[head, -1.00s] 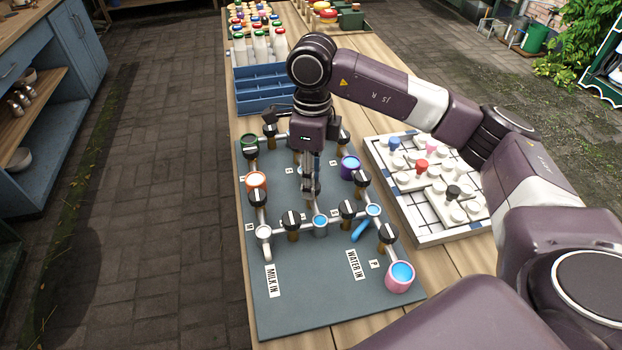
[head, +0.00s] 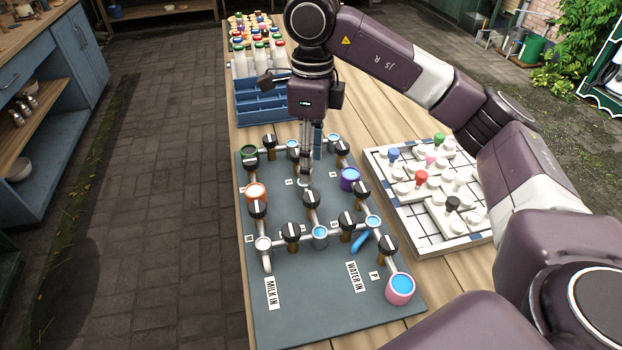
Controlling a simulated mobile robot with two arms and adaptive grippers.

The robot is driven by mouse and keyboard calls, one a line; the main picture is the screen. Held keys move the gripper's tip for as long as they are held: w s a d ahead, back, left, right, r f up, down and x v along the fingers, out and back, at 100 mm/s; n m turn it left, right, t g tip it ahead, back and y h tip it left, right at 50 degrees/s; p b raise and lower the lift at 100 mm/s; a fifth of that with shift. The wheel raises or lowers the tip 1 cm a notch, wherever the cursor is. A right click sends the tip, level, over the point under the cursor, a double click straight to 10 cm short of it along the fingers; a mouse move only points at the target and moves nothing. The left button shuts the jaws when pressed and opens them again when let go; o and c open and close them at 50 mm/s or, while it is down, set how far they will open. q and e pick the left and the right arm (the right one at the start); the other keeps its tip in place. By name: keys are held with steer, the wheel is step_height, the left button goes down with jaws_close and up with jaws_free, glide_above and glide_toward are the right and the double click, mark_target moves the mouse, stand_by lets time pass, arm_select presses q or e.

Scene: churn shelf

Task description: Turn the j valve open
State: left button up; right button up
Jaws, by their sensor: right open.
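A grey board (head: 315,295) on the wooden table carries white pipes and several black valve knobs with white marks. A label reading j cannot be made out, so I cannot tell which knob is the j valve. My right gripper (head: 307,178) points down over the board's middle, open and empty. Its thin fingers are just behind a central black knob (head: 311,199), apart from it as far as I can see. Other knobs include one on the left (head: 257,208), one at front left (head: 290,231), one at front middle (head: 346,220) and one on the right (head: 361,189). My left gripper is out of view.
Cups stand at the board's edges: orange (head: 256,192), purple (head: 349,179) and pink (head: 400,289). A blue crate (head: 262,107) with bottles (head: 259,57) is behind. A white tray (head: 466,241) with coloured pegs is on the right.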

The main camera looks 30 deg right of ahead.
steer(key=shift+r, duration=1.7)
